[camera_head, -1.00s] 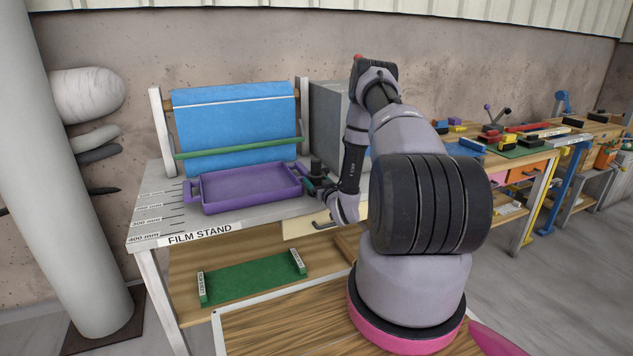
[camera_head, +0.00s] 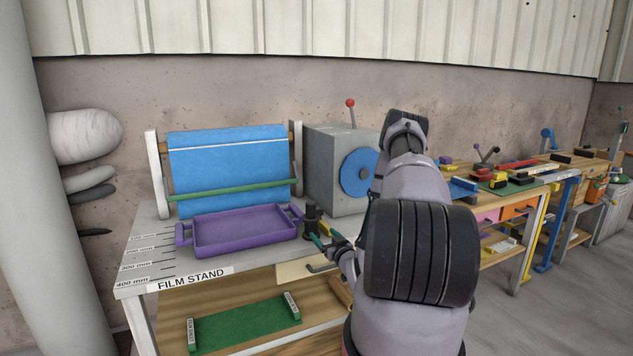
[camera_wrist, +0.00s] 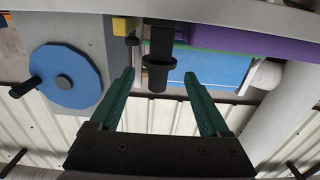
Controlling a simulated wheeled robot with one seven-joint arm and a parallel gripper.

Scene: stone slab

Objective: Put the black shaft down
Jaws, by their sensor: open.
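The black shaft (camera_head: 311,222) stands upright on the film stand's grey top (camera_head: 150,255), just right of the purple tray. My gripper (camera_head: 327,240) is in front and to the right of it, with green fingers spread. In the wrist view the shaft (camera_wrist: 158,78), with its wider collar, lies between the lines of the two open fingers (camera_wrist: 159,88), near their tips. A gap shows on both sides, and neither finger touches it. The shaft's foot is partly hidden in the head view.
The purple tray (camera_head: 245,232) is close on the left. A blue sheet on a roller (camera_head: 228,160) stands behind it. A grey box with a blue handwheel (camera_head: 357,172) is behind my gripper. A green piece (camera_head: 245,325) lies on the lower shelf.

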